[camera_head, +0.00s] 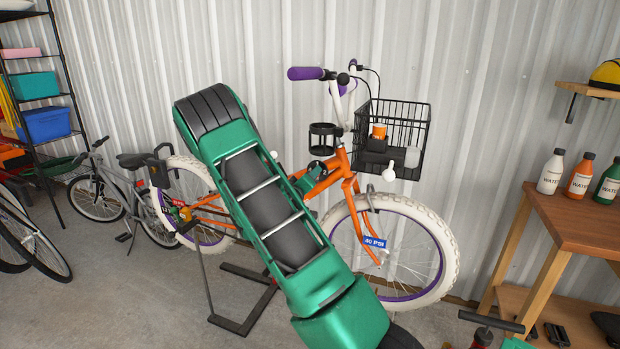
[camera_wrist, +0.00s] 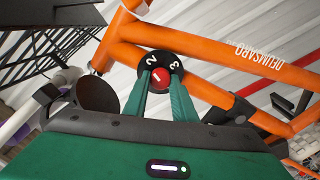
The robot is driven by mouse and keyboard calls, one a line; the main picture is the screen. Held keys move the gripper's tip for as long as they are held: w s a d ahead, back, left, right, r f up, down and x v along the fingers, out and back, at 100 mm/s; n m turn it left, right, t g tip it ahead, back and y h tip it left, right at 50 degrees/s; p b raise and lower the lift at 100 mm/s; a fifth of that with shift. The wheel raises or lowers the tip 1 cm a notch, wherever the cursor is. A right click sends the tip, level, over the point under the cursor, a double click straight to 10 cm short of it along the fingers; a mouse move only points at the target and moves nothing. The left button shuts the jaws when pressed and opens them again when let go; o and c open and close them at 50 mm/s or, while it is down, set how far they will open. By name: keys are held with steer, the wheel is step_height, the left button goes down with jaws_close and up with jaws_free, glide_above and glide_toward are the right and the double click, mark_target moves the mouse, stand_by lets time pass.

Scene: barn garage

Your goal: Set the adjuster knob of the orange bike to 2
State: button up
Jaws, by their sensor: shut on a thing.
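The orange bike (camera_head: 347,185) stands upright at the wall; its orange frame (camera_wrist: 210,57) fills the upper part of the wrist view. The adjuster knob (camera_wrist: 161,75) is a red cap with a white mark, on a black round dial (camera_wrist: 163,60) where the figures 2 and 3 show. Which figure the mark points to I cannot tell for sure. My gripper (camera_wrist: 161,91) is shut on the knob, one green finger at each side. In the head view, my arm covers the middle of the bike and the grip on the knob is too small to make out.
A black wire basket (camera_head: 392,130) and an empty cup holder (camera_head: 323,139) sit by the handlebar. A wooden table (camera_head: 580,215) with bottles stands at the right. A grey bike (camera_head: 130,190) and a shelf rack (camera_head: 62,60) are at the left. A black stand (camera_head: 240,322) is on the floor.

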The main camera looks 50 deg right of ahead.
steer(key=shift+a+f+m, duration=0.15)
steer(key=shift+f+m, duration=0.15)
steer(key=shift+f, duration=0.05)
stand_by(0.3)
steer(key=o, duration=1)
steer(key=shift+o, duration=0.2)
steer(key=shift+r, duration=0.1)
steer(key=v, duration=1)
steer(key=shift+a, duration=0.3)
steer(key=shift+s, duration=0.1)
